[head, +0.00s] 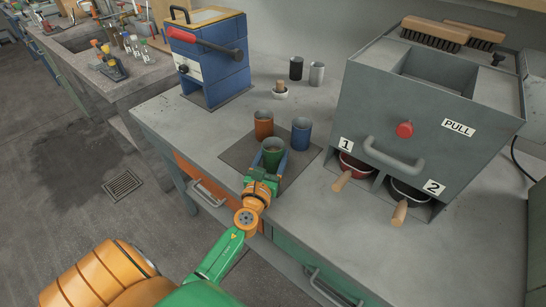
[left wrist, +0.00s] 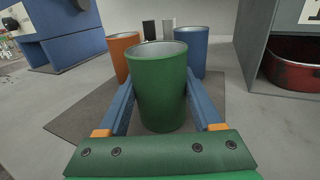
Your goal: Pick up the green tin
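The green tin (head: 271,146) stands upright on the dark mat (head: 236,154), in front of an orange tin (head: 263,124) and a blue tin (head: 301,133). In the left wrist view the green tin (left wrist: 160,92) fills the middle, with the orange tin (left wrist: 120,53) and the blue tin (left wrist: 193,48) behind it. My left gripper (head: 270,162) is low at the mat with its blue fingers on either side of the green tin. The gripper (left wrist: 162,104) looks open around it; firm contact is not visible. My right gripper is out of view.
A grey cabinet (head: 458,128) with two red-and-dark bins stands to the right. A blue box device (head: 212,62) stands at the back left. A black tin (head: 296,68), a grey tin (head: 317,73) and a small white pot (head: 280,93) stand behind the mat.

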